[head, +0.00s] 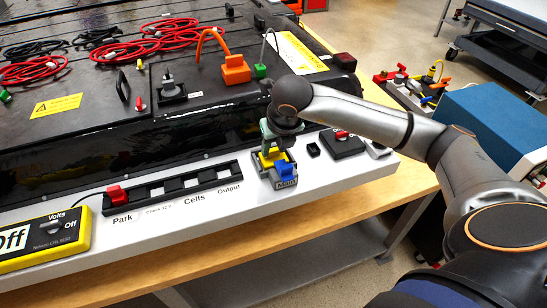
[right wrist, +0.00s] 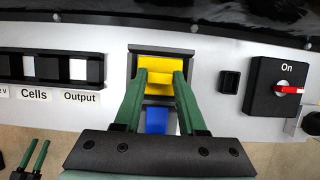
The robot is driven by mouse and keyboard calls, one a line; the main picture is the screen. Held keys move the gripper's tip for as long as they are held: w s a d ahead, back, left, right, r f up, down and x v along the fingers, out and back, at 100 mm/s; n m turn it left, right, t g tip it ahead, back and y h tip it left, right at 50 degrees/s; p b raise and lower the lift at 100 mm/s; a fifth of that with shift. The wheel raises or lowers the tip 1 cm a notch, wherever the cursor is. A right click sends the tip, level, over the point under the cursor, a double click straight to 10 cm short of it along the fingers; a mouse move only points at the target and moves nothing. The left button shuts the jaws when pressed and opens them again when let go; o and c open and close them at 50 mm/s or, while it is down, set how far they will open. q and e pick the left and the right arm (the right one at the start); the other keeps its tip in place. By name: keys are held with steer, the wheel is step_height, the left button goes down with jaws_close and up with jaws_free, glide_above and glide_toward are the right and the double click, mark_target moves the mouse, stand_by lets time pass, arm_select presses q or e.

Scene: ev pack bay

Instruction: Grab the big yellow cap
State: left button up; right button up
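The big yellow cap (right wrist: 160,64) sits in a dark grey holder (right wrist: 190,52) on the light ledge, with a blue piece (right wrist: 156,120) just in front of it. In the head view the yellow cap (head: 270,157) shows partly below my right gripper (head: 268,143), and the blue piece (head: 286,171) is beside it. In the right wrist view my right gripper (right wrist: 160,76) has one green finger on each side of the cap's narrower part, with no clear gap. My left gripper (right wrist: 38,146) shows at the lower left, its two fingers apart and empty.
A red-handled switch (head: 342,140) and a small black socket (head: 313,149) are right of the holder. A black slotted strip (head: 172,187) with a red piece lies to the left. The black pack (head: 120,150) rises behind. An orange hooked part (head: 236,70) stands on it.

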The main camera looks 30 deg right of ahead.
jaws_close()
steer(key=shift+r, duration=0.1)
